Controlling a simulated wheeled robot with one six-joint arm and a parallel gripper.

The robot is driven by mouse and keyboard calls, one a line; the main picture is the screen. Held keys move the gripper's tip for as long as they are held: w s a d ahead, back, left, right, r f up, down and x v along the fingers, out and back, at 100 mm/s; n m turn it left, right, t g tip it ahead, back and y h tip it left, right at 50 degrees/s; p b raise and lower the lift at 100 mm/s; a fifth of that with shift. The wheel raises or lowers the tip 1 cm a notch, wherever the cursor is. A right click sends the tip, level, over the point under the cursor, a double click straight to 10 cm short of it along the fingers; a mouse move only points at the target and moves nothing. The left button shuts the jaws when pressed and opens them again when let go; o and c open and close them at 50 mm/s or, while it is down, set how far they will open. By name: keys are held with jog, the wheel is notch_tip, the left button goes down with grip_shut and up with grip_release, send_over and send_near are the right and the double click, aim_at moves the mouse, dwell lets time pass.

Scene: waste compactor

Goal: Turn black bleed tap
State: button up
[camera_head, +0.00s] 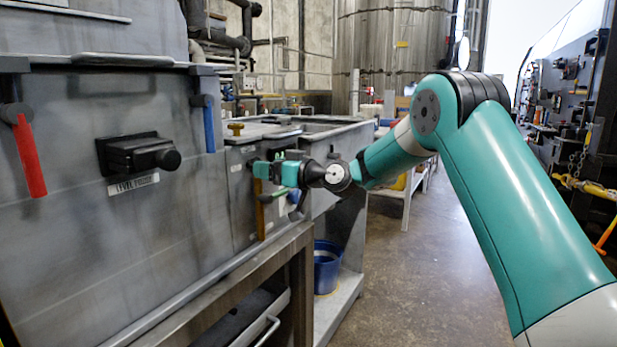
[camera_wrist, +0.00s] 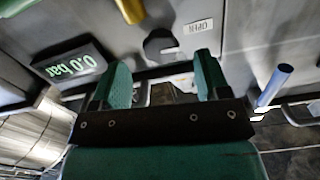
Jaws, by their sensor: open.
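My gripper (camera_head: 278,168) is at the face of the grey panel (camera_head: 243,175), left of my arm's end. In the wrist view its two green fingers stand apart, with a gap between them (camera_wrist: 164,76). A dark rounded piece (camera_wrist: 160,45) shows on the panel just beyond the gap, near a label reading OPEN (camera_wrist: 198,27). It may be the black bleed tap, but I cannot tell for sure. A dim block-like shape (camera_wrist: 172,93) shows between the fingers; I cannot tell what it is or whether they touch it. In the head view my gripper hides much of this spot.
A display reading 0.0 bar (camera_wrist: 72,67), a brass-coloured handle (camera_wrist: 130,10) and a blue handle (camera_wrist: 274,84) surround my gripper. The compactor (camera_head: 90,230) has red (camera_head: 29,155) and blue (camera_head: 208,125) levers. The floor (camera_head: 425,270) is clear.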

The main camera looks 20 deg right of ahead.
jog(key=b+v, duration=0.2)
jog(key=v, duration=1.1)
jog(key=shift+s+d, duration=0.2)
jog(key=s+a+f+n+g, duration=0.25)
jog(key=s+a+g, duration=0.55)
jog(key=s+a, duration=0.55)
jog(key=s+a+f+m+g+h, duration=0.1)
jog(key=s+f+g+h, duration=0.25)
jog(key=s, duration=0.75)
jog(key=s+a+f+g+h, duration=0.1)
jog(key=s+f+g+h, duration=0.25)
jog(key=s, duration=0.65)
notch_tip(320, 180, up, 17)
jog(key=p, duration=1.7)
jog(key=shift+s+d+y, duration=0.3)
jog(key=shift+s+d, duration=0.1)
jog(key=shift+s, duration=0.1)
jog(key=shift+f+m, duration=0.1)
jog(key=shift+m, duration=0.15)
